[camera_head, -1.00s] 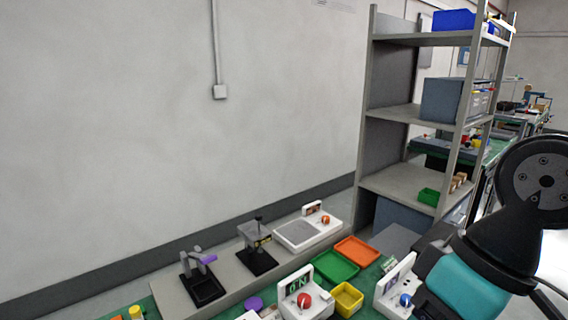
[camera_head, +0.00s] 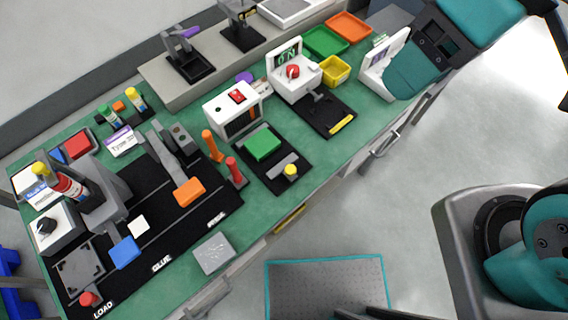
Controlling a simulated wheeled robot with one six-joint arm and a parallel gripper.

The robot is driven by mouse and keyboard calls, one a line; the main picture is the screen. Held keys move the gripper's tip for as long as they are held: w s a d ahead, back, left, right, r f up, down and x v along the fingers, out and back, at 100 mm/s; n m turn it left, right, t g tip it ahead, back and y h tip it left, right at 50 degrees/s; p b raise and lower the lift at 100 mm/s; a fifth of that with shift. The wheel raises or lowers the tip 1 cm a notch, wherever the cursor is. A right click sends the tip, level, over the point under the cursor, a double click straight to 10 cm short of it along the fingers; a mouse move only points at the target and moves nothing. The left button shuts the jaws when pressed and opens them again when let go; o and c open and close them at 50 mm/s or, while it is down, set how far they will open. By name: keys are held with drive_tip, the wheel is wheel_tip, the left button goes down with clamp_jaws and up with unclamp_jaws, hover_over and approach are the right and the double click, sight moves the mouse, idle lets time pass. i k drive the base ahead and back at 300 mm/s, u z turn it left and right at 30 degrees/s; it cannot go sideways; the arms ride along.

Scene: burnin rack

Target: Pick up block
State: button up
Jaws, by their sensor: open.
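Several blocks and block-like pieces show on the green bench. An orange block (camera_head: 189,191) lies on the black mat at the end of a grey slide-like part. A blue block (camera_head: 125,251) lies on the same mat, lower left. A small white square piece (camera_head: 139,226) lies between them. A green block (camera_head: 263,144) sits on a black fixture in the middle of the bench. Which block the task means cannot be told. Links of my arm show at the upper right, but my gripper's fingertips are not visible. No block is seen held.
A white box with a red button (camera_head: 232,108), a red-knob machine (camera_head: 292,76), and a yellow bin (camera_head: 335,70) stand along the bench. Upright orange (camera_head: 212,146) and red (camera_head: 235,171) posts stand near the orange block. Open floor (camera_head: 400,190) lies right of the bench.

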sight(260, 146)
drive_tip(key=z, duration=0.25)
drive_tip(key=k, duration=0.2)
drive_tip(key=u, duration=0.5)
drive_tip(key=i, duration=0.15)
drive_tip(key=u, duration=0.45)
